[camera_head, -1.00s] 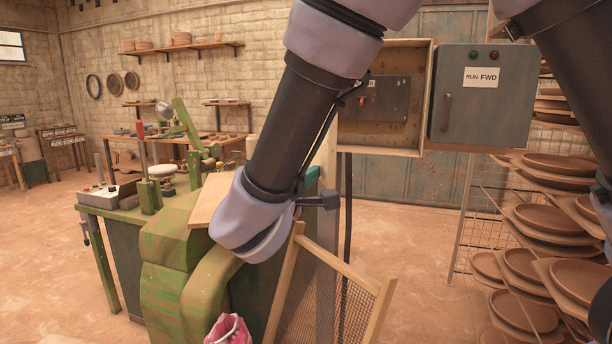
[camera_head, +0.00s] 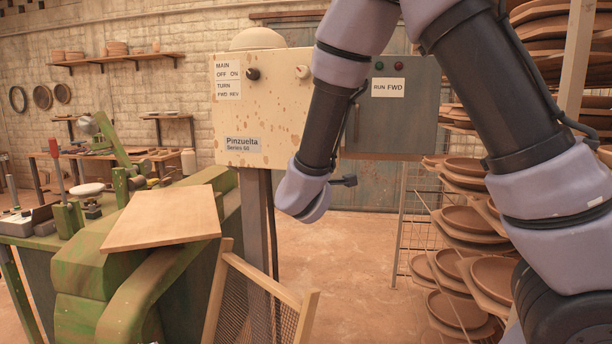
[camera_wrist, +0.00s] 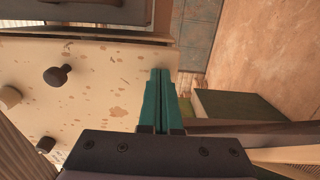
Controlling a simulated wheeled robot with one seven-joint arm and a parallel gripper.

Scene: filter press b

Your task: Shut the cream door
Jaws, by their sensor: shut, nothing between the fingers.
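The cream door (camera_head: 262,110) is a speckled panel with knobs and labels reading MAIN and Pinzuelta. In the head view it covers the front of its cabinet; I cannot tell whether it is fully flush. My forearm and wrist hang in front of its right side, hiding part of that edge. In the wrist view the cream door (camera_wrist: 100,85) fills the left, with dark knobs. My gripper (camera_wrist: 160,74) shows there with teal fingers together and empty, over the door's edge. I cannot tell whether they touch it. The fingers are hidden in the head view.
A grey control box (camera_head: 391,118) labelled RUN FWD is right of the door. A green machine with a wooden board (camera_head: 165,217) stands at front left, beside a mesh wooden frame (camera_head: 262,295). Racks of clay plates (camera_head: 470,220) stand right. The floor between is clear.

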